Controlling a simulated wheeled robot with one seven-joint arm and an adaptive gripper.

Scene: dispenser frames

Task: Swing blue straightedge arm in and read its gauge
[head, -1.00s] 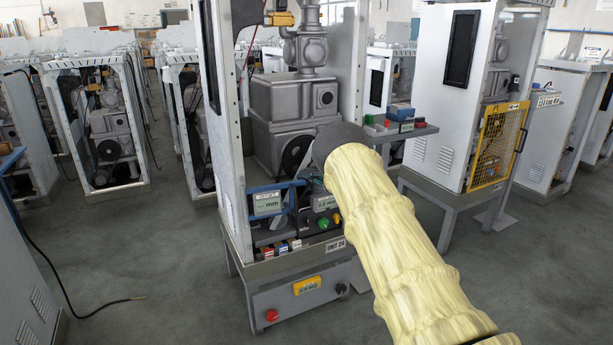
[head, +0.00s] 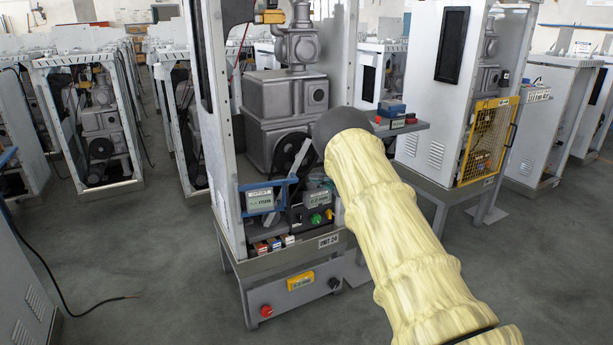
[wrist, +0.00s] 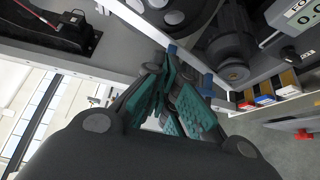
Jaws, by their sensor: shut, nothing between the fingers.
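A gauge (head: 260,199) with a lit display hangs at the front left of the open cabinet, with blue parts (head: 262,185) around it. Its characters are too small for me to read surely. A pale straight bar (head: 301,162) slants up from beside it, in front of the dark pulley; I cannot tell if it belongs to the blue arm. In the head view my arm covers the gripper. In the wrist view my gripper (wrist: 180,75), with teal pads, is shut and empty. Blue pieces show by its fingertips; contact is unclear.
A second small display (head: 318,198) and a green knob (head: 316,218) are right of the gauge. Coloured blocks (head: 275,243) line the cabinet's lower edge. A side shelf (head: 405,128) holds small boxes. A yellow mesh guard (head: 488,140) is further right.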

